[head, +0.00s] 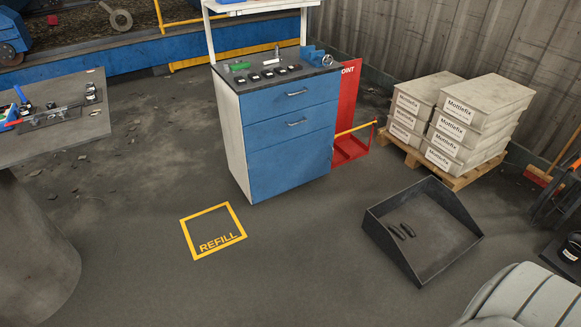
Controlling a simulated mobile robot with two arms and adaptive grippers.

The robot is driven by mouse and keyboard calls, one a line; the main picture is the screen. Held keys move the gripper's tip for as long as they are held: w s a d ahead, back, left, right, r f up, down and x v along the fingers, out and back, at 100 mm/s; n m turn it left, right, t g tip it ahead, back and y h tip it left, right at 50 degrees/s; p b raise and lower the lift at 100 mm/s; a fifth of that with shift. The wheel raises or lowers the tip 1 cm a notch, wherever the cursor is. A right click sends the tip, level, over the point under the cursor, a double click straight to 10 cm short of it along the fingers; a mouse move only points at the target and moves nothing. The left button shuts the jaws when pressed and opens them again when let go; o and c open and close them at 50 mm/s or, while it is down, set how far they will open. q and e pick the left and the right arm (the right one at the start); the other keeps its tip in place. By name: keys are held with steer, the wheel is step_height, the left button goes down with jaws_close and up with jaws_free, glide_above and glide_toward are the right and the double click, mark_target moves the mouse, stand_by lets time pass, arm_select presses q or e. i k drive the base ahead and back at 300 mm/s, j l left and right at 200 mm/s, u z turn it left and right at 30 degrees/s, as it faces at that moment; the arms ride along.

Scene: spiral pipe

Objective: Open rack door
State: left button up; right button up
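A workbench cabinet (238,148) with pale sides stands near the middle of the head view. Its blue front has two drawers (292,96) with metal handles, both closed. Below them is a plain blue panel (290,160), flush with the front, with no visible handle. I cannot tell whether this panel is the rack door, and no other rack door is clearly visible. Neither of my grippers is in view.
A black open bin (440,245) with dark pieces lies right of the cabinet. Grey boxes (465,120) are stacked on a pallet (455,181). A grey table (55,140) stands left. Floor around the yellow REFILL square (191,238) is clear.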

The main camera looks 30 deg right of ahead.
mark_target(274, 169)
steer(key=i+l+z, duration=0.1)
steer(key=i+l, duration=0.25)
steer(key=i+l+z, duration=0.1)
steer(key=i+l, duration=0.25)
steer(key=l, duration=0.2)
